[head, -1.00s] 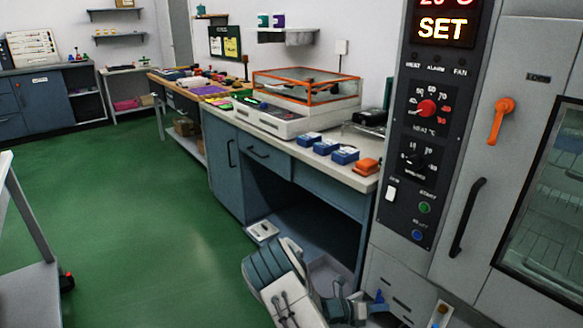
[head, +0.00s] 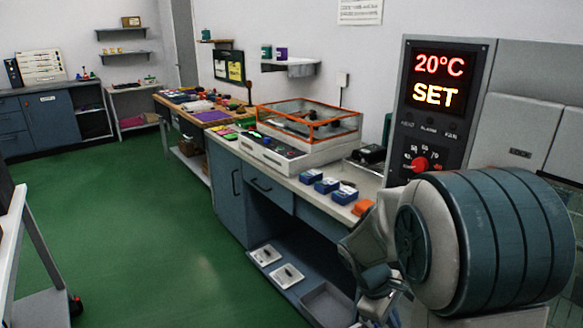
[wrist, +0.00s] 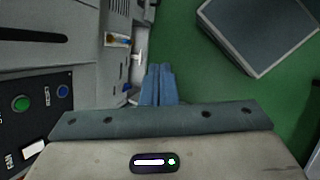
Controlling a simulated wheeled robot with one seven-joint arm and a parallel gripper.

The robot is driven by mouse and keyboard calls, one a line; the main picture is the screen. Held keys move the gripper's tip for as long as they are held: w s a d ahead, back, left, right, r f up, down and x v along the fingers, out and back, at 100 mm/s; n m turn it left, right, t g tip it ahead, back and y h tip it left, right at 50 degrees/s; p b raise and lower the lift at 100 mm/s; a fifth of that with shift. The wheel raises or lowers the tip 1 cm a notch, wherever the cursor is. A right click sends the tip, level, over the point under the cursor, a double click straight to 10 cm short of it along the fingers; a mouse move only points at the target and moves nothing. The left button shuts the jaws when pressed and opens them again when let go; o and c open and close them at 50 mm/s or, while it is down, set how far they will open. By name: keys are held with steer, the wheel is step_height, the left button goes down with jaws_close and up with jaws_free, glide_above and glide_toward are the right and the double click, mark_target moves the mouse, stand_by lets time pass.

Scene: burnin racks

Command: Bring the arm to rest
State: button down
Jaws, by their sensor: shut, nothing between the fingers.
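My gripper (wrist: 158,72) shows in the wrist view, its two blue-grey fingers together and nothing between them. It hangs over the green floor, beside the oven's control panel (wrist: 32,115), without visible contact. In the head view my arm is folded large at the lower right, in front of the oven's lower front, and my fingers cannot be made out there.
The oven (head: 440,85) reads 20°C SET. The bench (head: 262,172) left of it carries blue boxes (head: 327,185), an orange item (head: 362,207) and an orange-framed clear cover (head: 308,118). A cart (head: 15,240) stands at the left edge. The green floor (head: 130,230) between is clear.

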steer(key=s+a+r+m+t+y+p, duration=0.2)
steer(key=s+r+m, duration=0.3)
steer(key=r, duration=0.4)
steer(key=s+a+r+m+t+y+p, duration=0.2)
steer(key=s+a+r+m+y+p, duration=0.1)
steer(key=r, duration=0.6)
steer(key=s+a+m+p, duration=0.1)
steer(key=s+a+p, duration=0.1)
steer(key=s, duration=0.1)
steer(key=shift+s+r+m+p, duration=0.15)
steer(key=shift+s+m+p, duration=0.15)
steer(key=shift+m, duration=0.1)
